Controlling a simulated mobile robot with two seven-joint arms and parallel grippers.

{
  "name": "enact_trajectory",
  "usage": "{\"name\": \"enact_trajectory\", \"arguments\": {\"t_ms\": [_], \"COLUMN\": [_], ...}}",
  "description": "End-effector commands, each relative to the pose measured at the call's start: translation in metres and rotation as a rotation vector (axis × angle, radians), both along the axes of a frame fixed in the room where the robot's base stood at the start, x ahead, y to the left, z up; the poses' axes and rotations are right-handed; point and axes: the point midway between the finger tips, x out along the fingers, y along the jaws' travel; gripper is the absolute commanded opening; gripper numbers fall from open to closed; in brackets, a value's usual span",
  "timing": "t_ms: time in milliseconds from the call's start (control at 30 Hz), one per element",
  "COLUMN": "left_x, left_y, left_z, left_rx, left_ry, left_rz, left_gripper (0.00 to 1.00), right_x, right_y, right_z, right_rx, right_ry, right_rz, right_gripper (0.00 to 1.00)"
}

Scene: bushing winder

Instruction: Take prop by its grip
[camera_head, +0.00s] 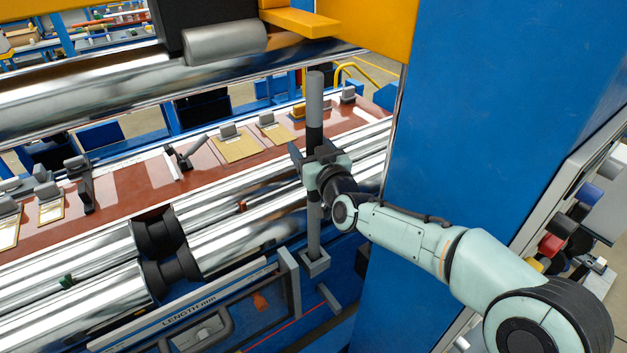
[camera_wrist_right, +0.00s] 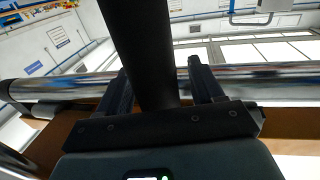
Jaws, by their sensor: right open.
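The prop (camera_head: 314,90) is a tall grey pole with a dark grip section, standing upright in front of the rollers. Its lower end meets a small square grey socket at the machine's front. My right gripper (camera_head: 312,152) is at the dark section, with its fingers on either side of the pole. In the right wrist view the dark grip (camera_wrist_right: 145,50) runs between the two black fingers of the right gripper (camera_wrist_right: 160,80). The fingers stand apart, with a visible gap on the right side. My left gripper is not in view.
Shiny rollers (camera_head: 240,232) with black collars lie behind and left of the prop. A brown-red table (camera_head: 130,195) with small clamps runs behind them. A large blue cabinet (camera_head: 500,90) stands close on the right. A yellow bracket (camera_head: 300,22) and another roller hang above.

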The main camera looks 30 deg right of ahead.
Motion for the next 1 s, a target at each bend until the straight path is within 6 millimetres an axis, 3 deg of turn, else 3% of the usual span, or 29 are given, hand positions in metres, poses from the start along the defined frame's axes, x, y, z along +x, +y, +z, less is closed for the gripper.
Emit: {"name": "enact_trajectory", "arguments": {"t_ms": [133,333,733,1000], "left_x": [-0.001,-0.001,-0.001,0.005], "left_y": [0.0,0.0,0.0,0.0], "left_z": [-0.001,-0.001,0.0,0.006], "left_rx": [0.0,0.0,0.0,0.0], "left_ry": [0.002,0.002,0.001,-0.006], "left_rz": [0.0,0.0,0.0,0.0], "left_gripper": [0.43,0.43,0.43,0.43], "right_x": [-0.001,-0.001,-0.001,-0.001], "right_y": [0.0,0.0,0.0,0.0], "right_z": [-0.002,-0.002,0.007,0.039], "right_rx": [0.0,0.0,-0.002,-0.002], "right_ry": [0.001,0.001,-0.007,-0.011], "right_rz": [0.0,0.0,-0.001,-0.002], "right_gripper": [0.63,0.0,0.0,0.0]}}
